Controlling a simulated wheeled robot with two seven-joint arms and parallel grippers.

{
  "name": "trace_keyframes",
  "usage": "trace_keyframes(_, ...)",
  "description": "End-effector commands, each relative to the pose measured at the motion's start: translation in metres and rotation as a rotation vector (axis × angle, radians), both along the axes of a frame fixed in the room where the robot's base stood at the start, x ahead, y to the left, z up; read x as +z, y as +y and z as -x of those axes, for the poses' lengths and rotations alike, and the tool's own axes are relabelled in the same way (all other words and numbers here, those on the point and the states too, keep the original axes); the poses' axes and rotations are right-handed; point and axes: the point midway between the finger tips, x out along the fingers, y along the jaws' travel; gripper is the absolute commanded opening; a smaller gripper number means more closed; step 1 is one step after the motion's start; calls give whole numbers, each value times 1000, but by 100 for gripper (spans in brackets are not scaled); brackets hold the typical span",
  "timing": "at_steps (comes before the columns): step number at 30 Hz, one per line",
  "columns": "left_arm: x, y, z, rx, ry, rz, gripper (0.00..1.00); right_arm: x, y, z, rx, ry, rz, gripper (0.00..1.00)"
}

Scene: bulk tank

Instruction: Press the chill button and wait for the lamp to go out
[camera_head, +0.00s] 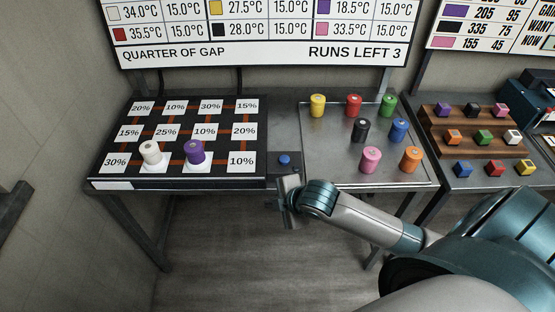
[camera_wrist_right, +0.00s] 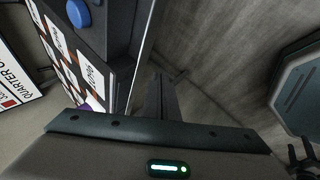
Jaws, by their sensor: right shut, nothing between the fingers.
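A round blue button (camera_head: 284,160) sits on a dark panel (camera_head: 274,174) between the percentage board and the metal tray. It also shows at the top left of the right wrist view (camera_wrist_right: 78,13). My right gripper (camera_head: 287,188) is shut and empty, just in front of the panel and below the button in the head view. Its fingers show in the right wrist view (camera_wrist_right: 162,97), apart from the button. I cannot make out a lit lamp; part of the panel is hidden by the gripper. My left gripper is out of view.
The percentage board (camera_head: 170,107) carries a white cylinder (camera_head: 151,152) and a purple cylinder (camera_head: 195,152). The metal tray (camera_head: 325,150) holds several coloured cylinders. A wooden stepped rack (camera_head: 440,126) with coloured cubes stands at right. The floor before the table is clear.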

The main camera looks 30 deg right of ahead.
Motion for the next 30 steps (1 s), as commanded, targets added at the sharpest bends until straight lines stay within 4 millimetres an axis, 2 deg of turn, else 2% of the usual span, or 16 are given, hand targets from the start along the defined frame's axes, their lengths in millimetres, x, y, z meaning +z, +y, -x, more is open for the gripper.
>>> trace_keyframes(2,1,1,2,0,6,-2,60,16,-2,-3,47,-17,38,0)
trace_keyframes(14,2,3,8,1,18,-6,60,64,-22,-31,278,-102,236,0)
trace_keyframes(17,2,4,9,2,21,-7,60,81,-33,-41,357,-128,315,0)
trace_keyframes(22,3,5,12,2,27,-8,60,120,-60,-62,523,-179,498,0)
trace_keyframes(27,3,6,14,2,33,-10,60,153,-86,-73,656,-207,659,0)
trace_keyframes(30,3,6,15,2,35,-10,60,166,-97,-77,705,-212,722,0)
